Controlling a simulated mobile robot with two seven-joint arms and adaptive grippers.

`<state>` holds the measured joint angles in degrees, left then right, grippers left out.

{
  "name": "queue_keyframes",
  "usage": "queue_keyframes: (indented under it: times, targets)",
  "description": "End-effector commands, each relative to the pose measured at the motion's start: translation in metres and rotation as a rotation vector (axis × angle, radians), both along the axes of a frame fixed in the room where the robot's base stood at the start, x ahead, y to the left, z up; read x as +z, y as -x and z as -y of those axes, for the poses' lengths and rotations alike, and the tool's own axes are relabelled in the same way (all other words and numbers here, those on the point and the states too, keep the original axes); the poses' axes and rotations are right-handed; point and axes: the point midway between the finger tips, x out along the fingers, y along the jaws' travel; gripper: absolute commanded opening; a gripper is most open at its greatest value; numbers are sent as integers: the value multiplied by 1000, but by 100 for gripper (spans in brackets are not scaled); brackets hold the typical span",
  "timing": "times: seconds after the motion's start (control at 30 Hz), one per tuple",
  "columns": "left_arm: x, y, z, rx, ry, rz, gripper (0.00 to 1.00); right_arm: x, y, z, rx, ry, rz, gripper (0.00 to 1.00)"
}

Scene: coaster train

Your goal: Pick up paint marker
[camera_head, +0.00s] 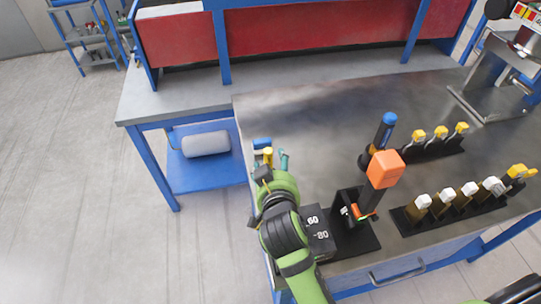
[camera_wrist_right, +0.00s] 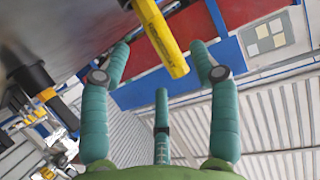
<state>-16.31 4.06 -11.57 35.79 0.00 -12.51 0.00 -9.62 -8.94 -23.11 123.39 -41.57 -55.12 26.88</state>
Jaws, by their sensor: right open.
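A yellow stick, which looks like the paint marker (camera_wrist_right: 165,40), shows in the right wrist view. It comes in from the top edge, and its near end lies between the fingers of my right gripper (camera_wrist_right: 160,52). The teal fingers are open around it, with gaps on both sides. In the head view its yellow end (camera_head: 267,154) shows small at the table's left edge, among the teal fingertips of my right gripper (camera_head: 271,160). The marker's far end is hidden or out of frame. My left gripper is not in view.
A black stand with an orange-topped tool (camera_head: 385,168) is right of my arm, near black blocks marked 60 and 80 (camera_head: 316,228). A blue-topped tool (camera_head: 387,128) and racks of yellow- and white-topped tools (camera_head: 455,205) stand further right. The middle of the metal tabletop (camera_head: 310,125) is clear.

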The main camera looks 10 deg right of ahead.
Motion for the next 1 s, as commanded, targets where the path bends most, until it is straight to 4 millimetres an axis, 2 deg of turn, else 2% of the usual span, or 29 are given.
queue_keyframes:
  times: [0.17,0.3,0.4,0.6,0.73,0.83,0.9,0.97,1.0]
  targets:
    - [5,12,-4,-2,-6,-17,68,-3,-9,1,0,1,-1,62]
    - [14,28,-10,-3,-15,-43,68,-8,-25,4,0,3,-2,62]
    - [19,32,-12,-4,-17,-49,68,-15,-37,5,1,2,-2,62]
    - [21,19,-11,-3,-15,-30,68,-23,-51,7,1,-1,-2,62]
    - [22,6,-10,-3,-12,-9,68,-24,-52,7,1,-2,-2,62]
    - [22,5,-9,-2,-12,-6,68,-24,-52,7,1,-2,-2,62]
    - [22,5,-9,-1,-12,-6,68,-24,-52,7,1,-2,-2,34]
    - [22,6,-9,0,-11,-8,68,-24,-51,7,1,-2,-2,10]
    - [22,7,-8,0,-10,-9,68,-24,-51,7,1,-2,-2,4]
